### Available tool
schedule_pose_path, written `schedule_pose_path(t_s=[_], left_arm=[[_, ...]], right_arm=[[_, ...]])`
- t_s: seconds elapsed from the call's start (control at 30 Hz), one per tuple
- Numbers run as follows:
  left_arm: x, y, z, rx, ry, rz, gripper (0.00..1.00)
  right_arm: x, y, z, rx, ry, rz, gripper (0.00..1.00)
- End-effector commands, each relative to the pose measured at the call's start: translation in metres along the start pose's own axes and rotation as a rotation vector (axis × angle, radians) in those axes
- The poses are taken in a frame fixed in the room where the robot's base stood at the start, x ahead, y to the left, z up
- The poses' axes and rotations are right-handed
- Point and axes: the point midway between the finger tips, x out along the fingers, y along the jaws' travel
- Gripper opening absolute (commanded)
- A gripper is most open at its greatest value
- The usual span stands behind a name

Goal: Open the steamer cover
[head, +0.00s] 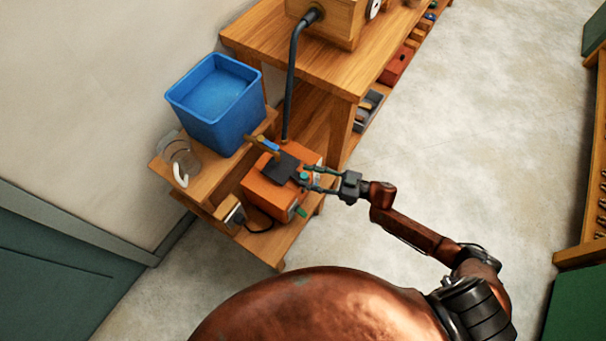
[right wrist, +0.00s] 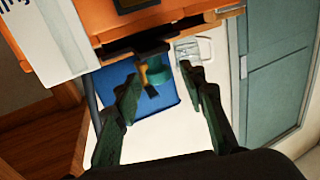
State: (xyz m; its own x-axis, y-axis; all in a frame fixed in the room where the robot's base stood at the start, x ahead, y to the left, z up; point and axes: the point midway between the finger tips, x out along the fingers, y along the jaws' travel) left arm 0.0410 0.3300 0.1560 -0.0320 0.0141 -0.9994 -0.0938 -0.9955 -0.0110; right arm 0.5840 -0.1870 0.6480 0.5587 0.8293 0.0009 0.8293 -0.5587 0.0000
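The steamer is an orange box (head: 262,192) on the low wooden shelf, with a dark flat cover (head: 281,168) on its top. In the right wrist view its orange body (right wrist: 110,22) fills the top edge. A small teal knob (right wrist: 156,72) on a dark bracket shows there between my fingers. My right gripper (head: 308,179) reaches in from the right at the steamer's right upper side. In the right wrist view my right gripper (right wrist: 163,80) has its fingers spread on either side of the knob, with gaps visible. Contact is not clear. My left gripper is out of view.
A blue bin (head: 212,118) and a clear jug (head: 178,155) stand on the shelf left of the steamer. A dark hose (head: 292,80) rises behind it. A wooden workbench (head: 330,55) is behind. The concrete floor (head: 450,120) to the right is clear.

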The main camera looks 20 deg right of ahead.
Motion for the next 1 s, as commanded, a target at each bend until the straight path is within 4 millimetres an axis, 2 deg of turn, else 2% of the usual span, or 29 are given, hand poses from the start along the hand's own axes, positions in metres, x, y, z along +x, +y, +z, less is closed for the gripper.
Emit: schedule_pose_path(t_s=[0.1,0.2,0.5,1.0], left_arm=[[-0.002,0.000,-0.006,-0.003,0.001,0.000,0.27],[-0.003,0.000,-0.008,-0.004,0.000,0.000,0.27],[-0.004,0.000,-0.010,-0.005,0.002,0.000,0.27],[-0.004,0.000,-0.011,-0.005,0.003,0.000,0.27]], right_arm=[[0.013,0.000,0.001,0.001,0.000,0.000,0.38],[0.019,0.000,0.001,0.002,0.000,0.000,0.38],[0.020,0.000,0.000,0.001,-0.001,0.002,0.37],[0.020,0.000,0.001,0.000,-0.001,0.002,0.03]])
